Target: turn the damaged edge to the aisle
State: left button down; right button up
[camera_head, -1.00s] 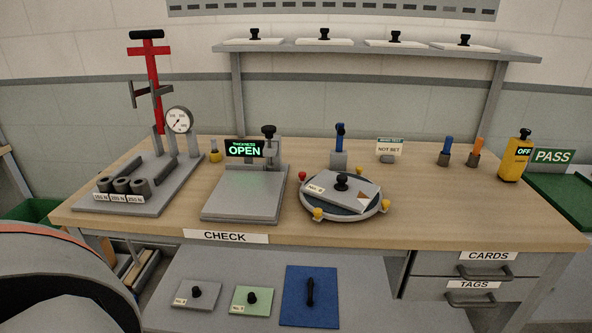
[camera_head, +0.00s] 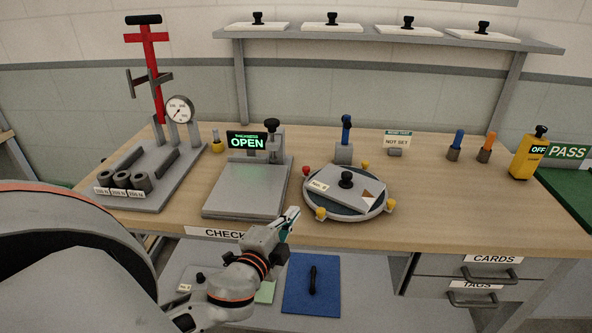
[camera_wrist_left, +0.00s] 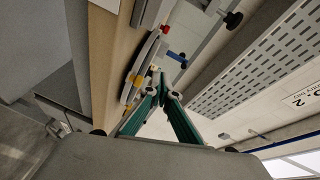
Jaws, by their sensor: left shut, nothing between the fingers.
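A grey plate (camera_head: 362,183) with a black knob lies on a round turntable (camera_head: 346,217) on the workbench. Its white label (camera_head: 319,186) is at the left. A tan triangular patch (camera_head: 367,194), which looks like the damaged edge, is at its right front. The turntable rim carries one red knob (camera_head: 306,170) and several yellow knobs. My left gripper (camera_head: 292,214) is shut and empty, at the bench's front edge, left of the turntable and apart from it. In the left wrist view its green fingers (camera_wrist_left: 164,86) converge, with the turntable edge beyond. My right gripper is out of view.
Left of the turntable stands a thickness gauge with an OPEN display (camera_head: 247,142). Behind it is a blue-handled tool (camera_head: 346,130). The bench right of the turntable (camera_head: 450,215) is clear.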

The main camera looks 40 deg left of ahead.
pick_arm(q)
jog(key=w+d+r+m+h, duration=0.5)
jog(key=d+r+m+h, duration=0.45)
jog(key=m+h, duration=0.55)
jog(key=a+f+m+g+y, duration=0.1)
jog(key=a+m+g+y, duration=0.1)
jog(key=a, duration=0.6)
jog(key=w+a+f+m+g+y, duration=0.1)
jog(key=a+m+y, duration=0.3)
jog(key=a, duration=0.4)
jog(key=w+a+f+m+g+y, duration=0.1)
jog(key=a+f+m+g+y, duration=0.1)
jog(key=a, duration=0.6)
jog(key=shift+f+m+g+y, duration=0.25)
jog(key=shift+m+g+y, duration=0.45)
jog(key=shift+m+g, duration=0.5)
jog(key=shift+w+a+f, duration=0.1)
jog(key=shift+a, duration=0.05)
jog(key=p, duration=0.2)
send_near(305, 174)
notch_tip(305, 174, down, 4)
jog(key=shift+r, duration=0.2)
jog(key=w, duration=0.2)
jog(key=shift+w+d, duration=0.2)
jog(key=shift+w, duration=0.1)
jog(key=shift+w+f+p, duration=0.1)
jog(key=shift+w+p, duration=0.2)
jog(key=shift+w, duration=0.15)
